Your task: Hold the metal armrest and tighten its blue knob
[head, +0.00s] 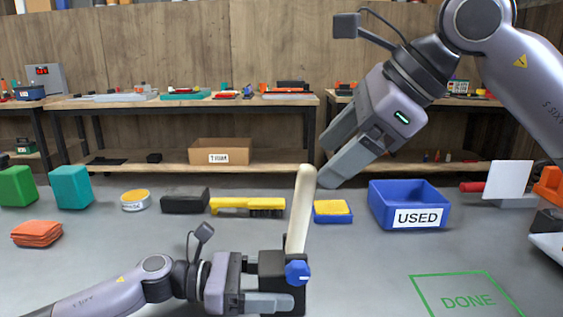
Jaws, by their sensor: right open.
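The armrest is a pale cream bar (300,211) standing nearly upright, leaning slightly right, on a black block (272,265) at the front middle. Its blue knob (297,272) is on the block's near right side. My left gripper (272,302) comes in low from the left and is shut on the black block, with one grey finger along its near face; the other finger is mostly hidden. My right gripper (327,160) is open and empty, up and right of the bar's top, its fingers pointing down-left, apart from the knob.
A blue bin labelled USED (408,204) and a yellow sponge on a blue tray (333,211) lie right of the bar. A yellow brush (247,206), black block (185,199) and tin (135,200) stand left. A green DONE outline (467,301) marks clear tabletop at front right.

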